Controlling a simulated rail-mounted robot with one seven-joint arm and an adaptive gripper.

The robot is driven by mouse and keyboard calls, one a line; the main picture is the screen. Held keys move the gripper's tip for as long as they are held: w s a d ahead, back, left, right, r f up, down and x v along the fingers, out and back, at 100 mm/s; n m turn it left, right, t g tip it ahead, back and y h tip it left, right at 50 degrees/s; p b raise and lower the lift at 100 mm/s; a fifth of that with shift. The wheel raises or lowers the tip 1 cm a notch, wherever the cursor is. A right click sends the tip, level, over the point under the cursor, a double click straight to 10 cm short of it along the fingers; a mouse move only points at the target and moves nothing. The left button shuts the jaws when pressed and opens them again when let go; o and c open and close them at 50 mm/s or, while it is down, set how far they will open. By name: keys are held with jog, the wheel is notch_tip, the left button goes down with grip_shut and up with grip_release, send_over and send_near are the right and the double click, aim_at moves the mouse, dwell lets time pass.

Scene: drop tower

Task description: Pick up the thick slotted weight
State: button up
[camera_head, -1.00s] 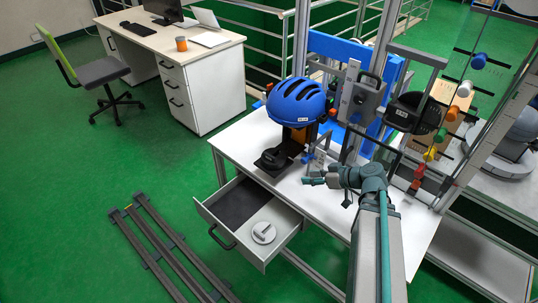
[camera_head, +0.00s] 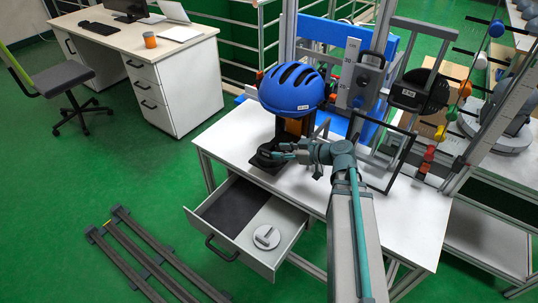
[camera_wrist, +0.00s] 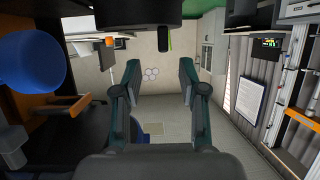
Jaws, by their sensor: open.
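A light grey disc with a raised bar across it (camera_head: 266,236) lies in the open drawer (camera_head: 284,256); it looks like a slotted weight. A dark round piece (camera_head: 266,158) sits on the table at the foot of the helmet stand; I cannot tell whether it is a weight. My gripper (camera_head: 280,151) is over the table beside this dark piece, its tips pointing left; touching or apart is unclear. In the wrist view my gripper (camera_wrist: 160,75) is open, with nothing between its fingers. The disc in the drawer does not show there.
A blue helmet (camera_head: 292,88) is on the stand just above my gripper; it also shows in the wrist view (camera_wrist: 30,60). A frame (camera_head: 388,150) stands on the table (camera_head: 228,142) to the right. Grey rails (camera_head: 152,265) lie on the floor at left.

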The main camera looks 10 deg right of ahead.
aim_at(268, 151)
jog(key=shift+p+x, duration=1)
jog(key=shift+x, duration=2.35)
jog(key=shift+s+a, duration=0.1)
jog(key=shift+s, duration=0.05)
grip_shut()
